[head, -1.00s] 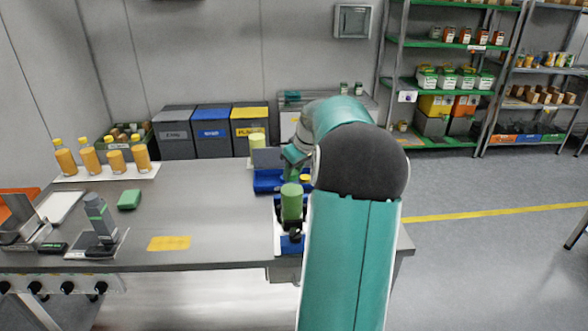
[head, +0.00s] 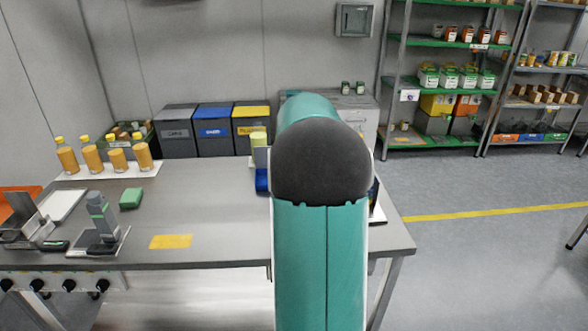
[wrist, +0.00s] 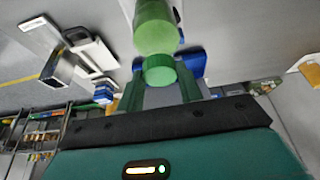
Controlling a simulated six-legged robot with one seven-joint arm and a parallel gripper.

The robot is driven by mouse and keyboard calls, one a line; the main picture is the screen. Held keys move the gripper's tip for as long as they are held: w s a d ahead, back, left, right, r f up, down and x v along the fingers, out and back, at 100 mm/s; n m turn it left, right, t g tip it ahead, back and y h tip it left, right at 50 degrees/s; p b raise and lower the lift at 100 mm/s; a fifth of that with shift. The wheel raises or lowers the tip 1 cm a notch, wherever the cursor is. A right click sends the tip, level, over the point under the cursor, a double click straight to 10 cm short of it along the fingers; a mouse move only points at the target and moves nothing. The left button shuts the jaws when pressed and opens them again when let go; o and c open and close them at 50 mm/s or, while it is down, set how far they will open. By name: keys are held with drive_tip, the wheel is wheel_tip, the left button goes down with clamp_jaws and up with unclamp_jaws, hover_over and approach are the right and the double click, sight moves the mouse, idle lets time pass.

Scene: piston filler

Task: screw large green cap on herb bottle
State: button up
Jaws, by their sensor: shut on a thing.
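In the wrist view my gripper (wrist: 160,84) is shut on a green cap (wrist: 158,68), held between its two green fingers. The herb bottle (wrist: 155,27), a green cylinder, lies just beyond the cap, nearly in line with it. Its far end is cut off by the top edge of the view. I cannot tell whether cap and bottle touch.
A blue fixture (wrist: 194,62) is close behind the cap. The steel table (head: 205,225) carries a yellow mat (head: 171,241), a green block (head: 131,198), a grey device (head: 99,215) and several orange bottles (head: 117,161). The table's middle is clear.

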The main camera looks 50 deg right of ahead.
drive_tip(key=m, duration=0.2)
drive_tip(key=m+g, duration=0.1)
drive_tip(key=m+g+h, duration=0.1)
drive_tip(key=m, duration=0.1)
drive_tip(key=shift+w+a+m, duration=0.2)
drive_tip(key=shift+w+m, duration=0.1)
drive_tip(key=shift+w, duration=0.05)
drive_tip(key=shift+m+g, duration=0.3)
drive_tip(key=shift+m, duration=0.5)
drive_tip(key=o, duration=1)
drive_tip(key=shift+s, duration=0.1)
